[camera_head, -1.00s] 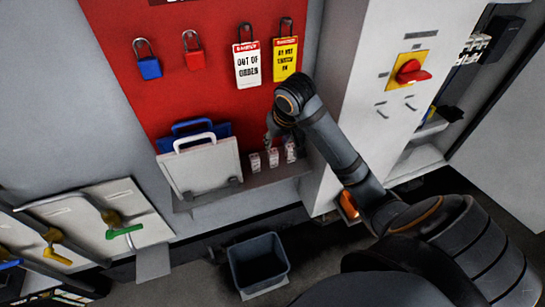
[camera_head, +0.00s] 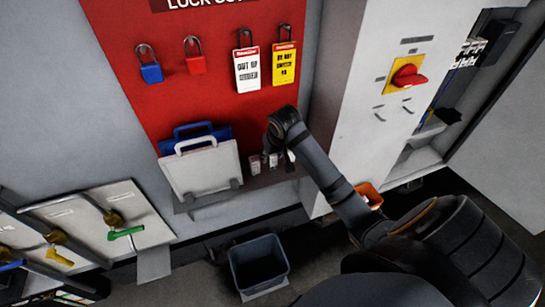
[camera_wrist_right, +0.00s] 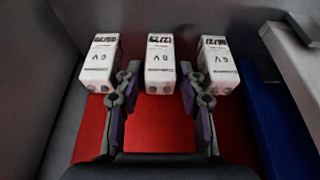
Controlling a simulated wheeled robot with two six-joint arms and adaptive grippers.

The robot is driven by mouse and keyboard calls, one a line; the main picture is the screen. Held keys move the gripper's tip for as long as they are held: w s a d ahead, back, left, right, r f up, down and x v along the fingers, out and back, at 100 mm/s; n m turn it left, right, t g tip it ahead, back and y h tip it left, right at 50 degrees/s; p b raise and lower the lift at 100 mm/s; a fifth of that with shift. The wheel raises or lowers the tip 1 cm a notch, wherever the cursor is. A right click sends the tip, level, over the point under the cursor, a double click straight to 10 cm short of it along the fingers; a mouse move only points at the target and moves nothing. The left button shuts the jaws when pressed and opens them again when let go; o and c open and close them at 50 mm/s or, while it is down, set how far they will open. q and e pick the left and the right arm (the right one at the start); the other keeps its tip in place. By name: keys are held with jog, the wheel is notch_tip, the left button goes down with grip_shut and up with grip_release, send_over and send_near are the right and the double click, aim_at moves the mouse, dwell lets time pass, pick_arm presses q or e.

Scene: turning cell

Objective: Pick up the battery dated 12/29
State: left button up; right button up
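Three white 9 V batteries stand in a row on the shelf: a left one (camera_wrist_right: 100,62), a middle one (camera_wrist_right: 160,62) and a right one (camera_wrist_right: 217,64) in the right wrist view. Their printed dates appear upside down and too blurred to read surely. My right gripper (camera_wrist_right: 160,82) is open, its fingers apart on either side of the middle battery's line, with nothing held. Contact with the batteries cannot be told. In the head view, my right wrist partly hides the batteries (camera_head: 255,165). My left gripper is not in view.
A white case (camera_head: 202,172) and a blue case stand left of the batteries on the shelf. Padlocks and tags (camera_head: 247,68) hang on the red board above. A grey cabinet with a red switch (camera_head: 408,75) is at right. A dark bin (camera_head: 258,265) stands below.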

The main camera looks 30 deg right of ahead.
jog(key=shift+w+f, duration=0.2)
jog(key=shift+f, duration=0.05)
grip_shut()
jog(key=shift+r, duration=0.1)
